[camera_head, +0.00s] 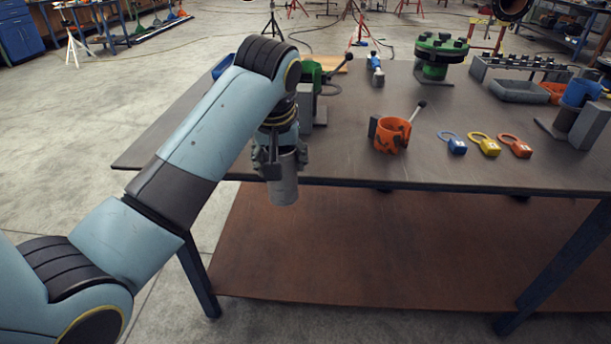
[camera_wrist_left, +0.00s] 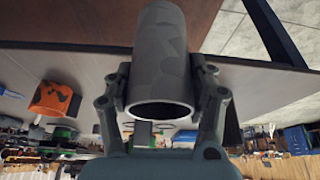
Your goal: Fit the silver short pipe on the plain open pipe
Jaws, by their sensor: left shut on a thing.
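The silver short pipe (camera_head: 285,188) is a plain grey cylinder, held by my left gripper (camera_head: 282,166). It hangs nearly upright in front of the table's near edge in the head view, its lower end below the tabletop level. In the left wrist view the silver short pipe (camera_wrist_left: 160,55) sits between the two fingers of the left gripper (camera_wrist_left: 161,84), with one open end facing the camera. A dark open-ended pipe (camera_head: 510,8) is cut off at the top right of the head view; I cannot tell whether it is the plain open pipe. My right gripper is not in view.
A grey-and-blue device (camera_head: 583,115) stands at right. The table's middle is mostly clear.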

